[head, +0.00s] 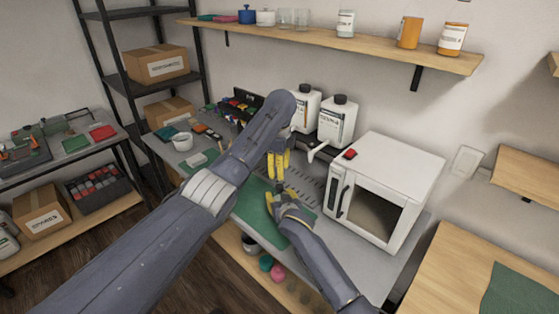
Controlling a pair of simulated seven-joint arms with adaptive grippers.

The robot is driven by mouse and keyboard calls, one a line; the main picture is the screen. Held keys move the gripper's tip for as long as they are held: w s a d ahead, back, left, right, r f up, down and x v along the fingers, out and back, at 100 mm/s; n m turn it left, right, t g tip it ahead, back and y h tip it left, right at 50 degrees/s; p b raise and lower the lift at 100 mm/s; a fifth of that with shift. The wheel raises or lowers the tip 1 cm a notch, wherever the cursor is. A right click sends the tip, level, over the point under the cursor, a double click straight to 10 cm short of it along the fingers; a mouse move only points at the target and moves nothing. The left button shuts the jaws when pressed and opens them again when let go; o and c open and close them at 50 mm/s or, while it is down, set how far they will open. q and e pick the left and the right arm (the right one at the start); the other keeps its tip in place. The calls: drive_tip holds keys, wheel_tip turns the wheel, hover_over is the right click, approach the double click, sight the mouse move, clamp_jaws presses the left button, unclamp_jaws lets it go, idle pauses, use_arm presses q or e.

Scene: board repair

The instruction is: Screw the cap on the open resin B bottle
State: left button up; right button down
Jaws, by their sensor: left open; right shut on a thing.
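My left gripper (279,170) has yellow fingers. It is open and points down over the back of the bench, just above my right gripper. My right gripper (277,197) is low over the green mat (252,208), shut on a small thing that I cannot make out. Two white bottles with dark tops stand against the wall behind the grippers: a left one (306,110), partly covered by my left arm, and a right one (337,122). Their labels are too small to read surely. I cannot pick out an open resin B bottle or a loose cap.
A white oven-like box (388,180) stands close on the right of the grippers. A white spout (317,150) juts out below the bottles. Bins and a white cup (183,141) occupy the bench's left end.

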use_arm(q)
drive_tip(key=shift+r, duration=2.2)
use_arm(e)
drive_tip(key=c, duration=0.6)
unclamp_jaws()
drive_tip(key=shift+o, duration=0.2)
drive_tip(key=shift+s, duration=0.15)
drive_tip(key=v, duration=1.1)
drive_tip(key=shift+s+d, duration=0.15)
drive_tip(key=shift+s, duration=0.2)
drive_tip(key=shift+r, duration=0.15)
